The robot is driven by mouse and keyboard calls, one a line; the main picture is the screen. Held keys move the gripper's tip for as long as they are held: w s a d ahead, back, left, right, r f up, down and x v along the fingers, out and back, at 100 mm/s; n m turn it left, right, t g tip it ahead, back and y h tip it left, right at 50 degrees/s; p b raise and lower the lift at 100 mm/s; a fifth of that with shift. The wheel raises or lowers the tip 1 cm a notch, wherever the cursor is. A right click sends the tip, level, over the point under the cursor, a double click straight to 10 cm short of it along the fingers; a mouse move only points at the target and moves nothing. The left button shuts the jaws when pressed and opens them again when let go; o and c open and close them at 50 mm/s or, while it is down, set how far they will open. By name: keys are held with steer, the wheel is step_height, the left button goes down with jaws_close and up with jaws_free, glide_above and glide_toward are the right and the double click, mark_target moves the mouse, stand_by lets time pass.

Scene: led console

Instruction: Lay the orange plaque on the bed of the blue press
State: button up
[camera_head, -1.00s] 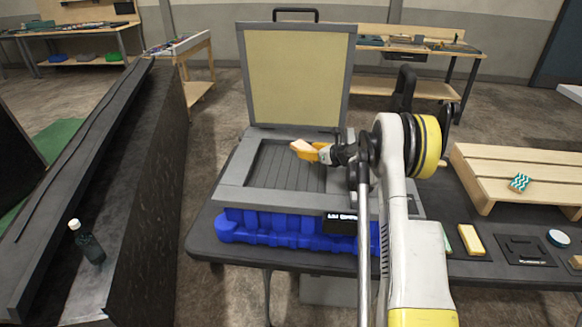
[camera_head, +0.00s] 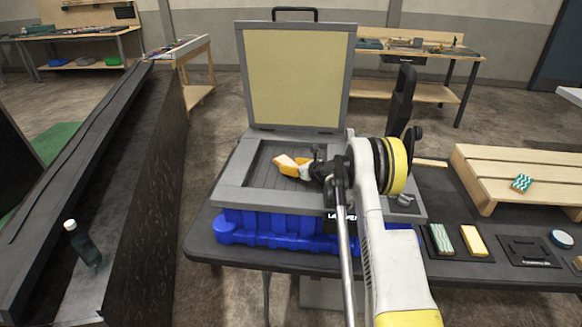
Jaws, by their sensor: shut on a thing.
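The blue press (camera_head: 285,238) stands on the dark table with its framed lid (camera_head: 297,75) swung up and open at the back. Its bed (camera_head: 262,178) is a dark grooved recess inside a grey frame. My gripper (camera_head: 291,166) is shut on the pale orange plaque (camera_head: 284,160), held near the gripper's tip over the middle of the bed. The plaque looks tilted. I cannot tell whether it touches the bed. The gripper hides part of the plaque, and my arm covers the press's right side.
On the table at right are a striped green block (camera_head: 441,240), a yellow block (camera_head: 474,242), a black tray (camera_head: 527,251) and a round white-rimmed disc (camera_head: 560,238). A slatted wooden stand (camera_head: 500,178) carries a teal patterned block (camera_head: 521,183). A dark bottle (camera_head: 84,245) stands at left.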

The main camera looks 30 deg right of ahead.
steer(key=shift+f, duration=0.2)
steer(key=o, duration=1.2)
steer(key=shift+r, duration=0.1)
